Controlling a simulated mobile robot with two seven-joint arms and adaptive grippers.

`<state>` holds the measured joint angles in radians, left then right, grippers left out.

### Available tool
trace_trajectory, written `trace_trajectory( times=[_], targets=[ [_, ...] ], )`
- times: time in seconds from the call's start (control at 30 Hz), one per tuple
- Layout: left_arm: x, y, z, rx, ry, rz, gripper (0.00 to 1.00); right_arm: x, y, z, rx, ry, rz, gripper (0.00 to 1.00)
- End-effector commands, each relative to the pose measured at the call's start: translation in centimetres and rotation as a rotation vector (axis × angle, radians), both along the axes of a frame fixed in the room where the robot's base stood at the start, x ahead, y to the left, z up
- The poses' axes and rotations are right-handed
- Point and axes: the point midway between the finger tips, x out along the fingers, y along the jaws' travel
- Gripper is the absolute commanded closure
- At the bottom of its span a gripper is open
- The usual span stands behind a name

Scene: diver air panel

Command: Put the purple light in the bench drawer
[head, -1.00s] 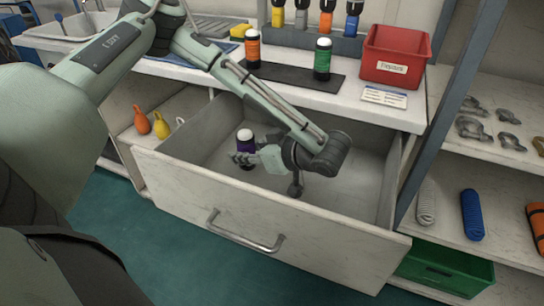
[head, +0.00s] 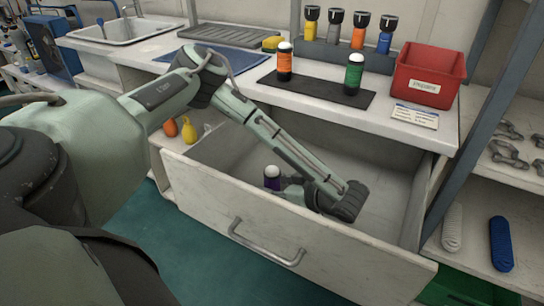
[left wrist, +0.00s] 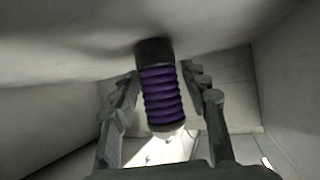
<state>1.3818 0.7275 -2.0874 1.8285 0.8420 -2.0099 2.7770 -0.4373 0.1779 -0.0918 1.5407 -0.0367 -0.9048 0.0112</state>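The purple light (head: 272,177) is inside the open bench drawer (head: 300,238). It has a ribbed purple body, a black end and a white dome, and stands about upright. The drawer front hides its lower part in the head view. My left gripper (head: 290,184) is down in the drawer at the light, partly hidden by the arm. In the left wrist view the light (left wrist: 163,97) lies between the two fingers (left wrist: 162,90). Its black end is at or very near a pale drawer surface. Whether the fingers touch its sides is unclear. My right gripper is not in view.
The worktop above the drawer holds an orange light (head: 284,62), a green light (head: 353,74), a red bin (head: 428,75) and a row of torches. A blue post and shelves stand at the right. The drawer's right part is clear.

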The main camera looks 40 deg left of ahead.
Motion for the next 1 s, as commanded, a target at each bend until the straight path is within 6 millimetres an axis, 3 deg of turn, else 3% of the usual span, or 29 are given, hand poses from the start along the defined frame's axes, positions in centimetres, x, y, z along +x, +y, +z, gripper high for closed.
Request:
trace_trajectory(
  times=[0.43,0.8,1.0],
  targets=[
    [0.1,-0.8,0.4,-0.002,-0.001,-0.005,0.46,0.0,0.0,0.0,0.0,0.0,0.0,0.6],
    [-0.3,-7.2,4.0,0.001,-0.002,-0.008,0.46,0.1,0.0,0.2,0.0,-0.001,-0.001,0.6],
    [-0.5,-9.7,5.3,0.0,0.0,-0.004,0.46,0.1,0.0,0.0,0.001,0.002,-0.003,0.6]
  ],
)
